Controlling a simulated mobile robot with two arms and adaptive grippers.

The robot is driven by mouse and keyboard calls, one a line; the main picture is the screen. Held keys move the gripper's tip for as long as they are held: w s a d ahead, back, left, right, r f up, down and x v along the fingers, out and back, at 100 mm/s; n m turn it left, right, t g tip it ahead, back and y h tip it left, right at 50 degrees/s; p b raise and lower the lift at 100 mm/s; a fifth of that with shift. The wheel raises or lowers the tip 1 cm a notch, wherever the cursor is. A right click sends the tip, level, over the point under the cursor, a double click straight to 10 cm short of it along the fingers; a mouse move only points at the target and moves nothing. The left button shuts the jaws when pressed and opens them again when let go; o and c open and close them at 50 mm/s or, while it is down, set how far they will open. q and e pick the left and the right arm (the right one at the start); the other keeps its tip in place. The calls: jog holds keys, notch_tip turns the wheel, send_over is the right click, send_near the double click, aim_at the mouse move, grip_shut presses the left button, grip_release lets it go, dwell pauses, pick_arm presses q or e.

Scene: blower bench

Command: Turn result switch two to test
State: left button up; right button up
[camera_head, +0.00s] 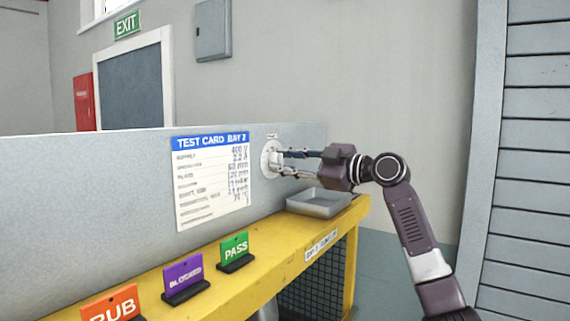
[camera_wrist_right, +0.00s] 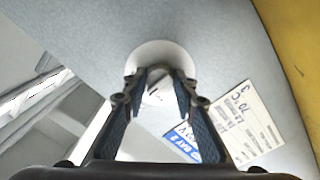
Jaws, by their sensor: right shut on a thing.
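The result switch (camera_head: 267,160) is a round white dial plate on the grey back panel, right of the test card. A small label sits above it, too small to read. My right gripper (camera_head: 281,162) reaches in from the right with its fingers at the dial, shut on the switch knob. In the right wrist view the white dial (camera_wrist_right: 163,56) lies straight ahead, and the gripper (camera_wrist_right: 159,82) has its fingertips on either side of the grey knob (camera_wrist_right: 157,75). The fingers partly hide the knob, and I cannot read its setting. My left gripper is not in view.
The test card (camera_head: 212,182) is on the panel (camera_head: 90,190). A grey metal tray (camera_head: 318,212) stands below my right gripper on the yellow bench (camera_head: 262,272). Orange RUB, purple BLOCKED (camera_head: 184,273) and green PASS (camera_head: 234,248) signs stand along the bench.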

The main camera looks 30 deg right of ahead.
jog(key=shift+r, duration=0.1)
dwell(0.3)
jog(key=o, duration=1.2)
jog(key=shift+c, duration=0.2)
jog(key=shift+s, duration=0.1)
jog(key=v, duration=1.1)
jog(key=shift+s+d, duration=0.15)
jog(key=shift+s, duration=0.2)
